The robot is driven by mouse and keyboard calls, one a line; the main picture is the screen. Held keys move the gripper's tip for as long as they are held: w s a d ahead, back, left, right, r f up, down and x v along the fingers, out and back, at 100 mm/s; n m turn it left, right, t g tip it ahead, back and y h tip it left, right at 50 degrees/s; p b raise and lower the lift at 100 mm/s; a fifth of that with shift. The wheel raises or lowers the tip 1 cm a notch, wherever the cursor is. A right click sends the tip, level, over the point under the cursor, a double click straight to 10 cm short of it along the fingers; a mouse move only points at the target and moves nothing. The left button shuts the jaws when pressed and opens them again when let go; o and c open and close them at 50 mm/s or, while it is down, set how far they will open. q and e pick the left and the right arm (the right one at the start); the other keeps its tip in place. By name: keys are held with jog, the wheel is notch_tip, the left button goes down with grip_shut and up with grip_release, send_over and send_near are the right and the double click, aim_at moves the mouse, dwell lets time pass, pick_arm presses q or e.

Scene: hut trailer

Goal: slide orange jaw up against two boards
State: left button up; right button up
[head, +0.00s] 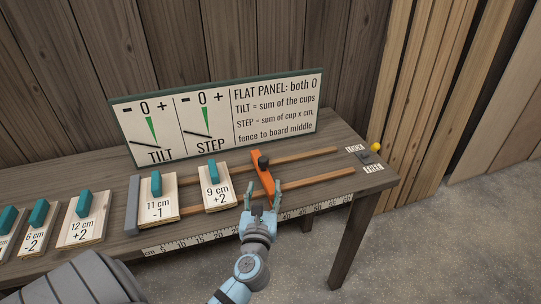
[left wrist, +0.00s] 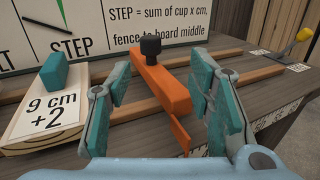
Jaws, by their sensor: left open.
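The orange jaw (head: 263,173) lies across the two wooden rails, with a black knob on top. Two boards lie on the rails to its left: the "11 cm -1" board (head: 158,200), beside the grey fence (head: 132,205), and the "9 cm +2" board (head: 217,188). A gap separates the "9 cm +2" board from the jaw. My left gripper (head: 262,190) is open at the near end of the jaw. In the left wrist view the orange jaw (left wrist: 166,88) shows between the open fingers, and the "9 cm +2" board (left wrist: 48,112) is left of them. My right gripper is not in view.
A sign panel (head: 220,115) stands behind the rails. More boards, such as the "12 cm +2" board (head: 84,218), lie at the left of the table. A yellow-knobbed lever (head: 375,148) is at the right end. The rails right of the jaw are clear.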

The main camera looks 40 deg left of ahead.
aim_at(263, 164)
pick_arm(q)
jog(key=w+a, duration=0.2)
jog(key=w+a+r, duration=0.1)
jog(key=w+a, duration=0.1)
jog(key=shift+a, duration=0.25)
jog(key=x, duration=0.2)
jog(key=b+x, duration=0.1)
jog(key=x, duration=0.1)
jog(key=f+x, duration=0.1)
jog(key=x, duration=0.1)
jog(key=shift+d, duration=0.15)
jog(key=shift+w+r, duration=0.1)
jog(key=shift+w, duration=0.3)
jog(key=shift+r, duration=0.1)
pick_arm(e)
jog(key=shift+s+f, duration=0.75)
pick_arm(q)
jog(key=shift+s, duration=0.1)
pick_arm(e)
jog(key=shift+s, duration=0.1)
pick_arm(q)
grip_shut()
